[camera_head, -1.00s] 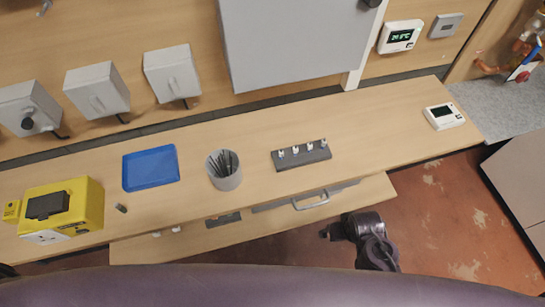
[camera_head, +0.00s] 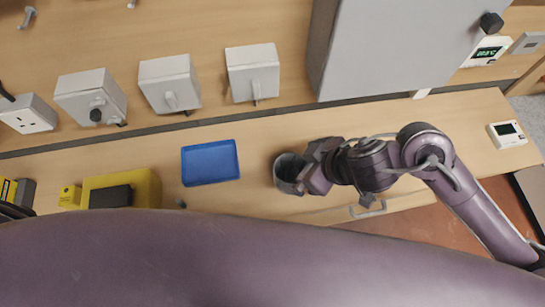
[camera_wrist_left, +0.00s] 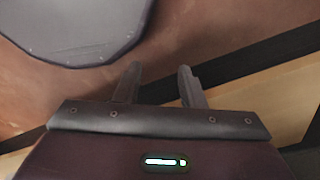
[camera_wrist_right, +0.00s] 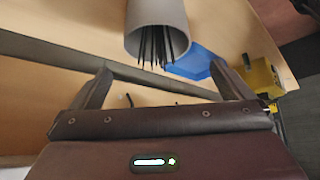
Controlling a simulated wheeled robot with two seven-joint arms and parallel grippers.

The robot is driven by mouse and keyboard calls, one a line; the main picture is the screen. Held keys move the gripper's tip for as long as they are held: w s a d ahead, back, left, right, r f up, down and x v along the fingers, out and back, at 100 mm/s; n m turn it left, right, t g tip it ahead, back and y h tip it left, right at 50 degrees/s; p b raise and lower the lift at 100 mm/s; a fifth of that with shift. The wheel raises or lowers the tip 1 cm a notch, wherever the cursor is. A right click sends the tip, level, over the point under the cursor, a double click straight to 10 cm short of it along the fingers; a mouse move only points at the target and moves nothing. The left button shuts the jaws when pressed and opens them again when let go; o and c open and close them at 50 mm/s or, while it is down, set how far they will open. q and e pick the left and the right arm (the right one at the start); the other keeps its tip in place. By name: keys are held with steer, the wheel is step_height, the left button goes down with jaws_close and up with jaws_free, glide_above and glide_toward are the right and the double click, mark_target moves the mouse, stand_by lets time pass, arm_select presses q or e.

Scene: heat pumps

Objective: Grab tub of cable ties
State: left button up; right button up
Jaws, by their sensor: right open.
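The tub of cable ties is a grey round cup (camera_head: 287,172) on the workbench in the head view, partly hidden by my right gripper (camera_head: 306,172). In the right wrist view the tub (camera_wrist_right: 157,15) shows at the top with dark ties in its mouth. My right gripper (camera_wrist_right: 161,70) is open, its fingers spread to either side below the tub in that view. I cannot tell whether they touch it. My left gripper (camera_wrist_left: 160,72) is open and empty over the reddish floor, away from the tub.
A blue tray (camera_head: 210,163) lies left of the tub, and a yellow box (camera_head: 145,183) stands farther left. A white thermostat (camera_head: 507,134) lies at the bench's right end. Wall boxes (camera_head: 252,72) and a large grey cabinet (camera_head: 385,50) are behind. A drawer handle (camera_head: 368,210) is at the front.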

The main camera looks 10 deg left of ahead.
mark_target(297, 168)
steer(key=shift+s+d+f, duration=0.2)
steer(key=shift+s+f, duration=0.05)
steer(key=shift+f, duration=0.4)
steer(key=shift+w+a+f+b, duration=0.1)
steer(key=shift+a+f+b, duration=0.1)
steer(key=shift+f, duration=0.4)
steer(key=shift+w+a+f+b, duration=0.1)
steer(key=shift+f+b, duration=0.1)
steer(key=shift+f, duration=0.35)
steer(key=x, duration=0.3)
steer(key=shift+w+a+f, duration=0.1)
steer(key=shift+w+f, duration=0.25)
steer(key=shift+w+a+f, duration=0.1)
steer(key=shift+a+f, duration=0.05)
steer(key=shift+f, duration=0.05)
arm_select(q)
steer(key=shift+s+d+f, duration=0.15)
steer(key=shift+d+f, duration=0.05)
steer(key=shift+f, duration=0.3)
arm_select(e)
steer(key=shift+c, duration=0.3)
steer(key=c, duration=1)
arm_select(q)
steer(key=shift+d, duration=0.1)
arm_select(e)
steer(key=shift+c, duration=0.2)
arm_select(q)
steer(key=shift+d, duration=0.15)
arm_select(e)
steer(key=shift+r, duration=0.2)
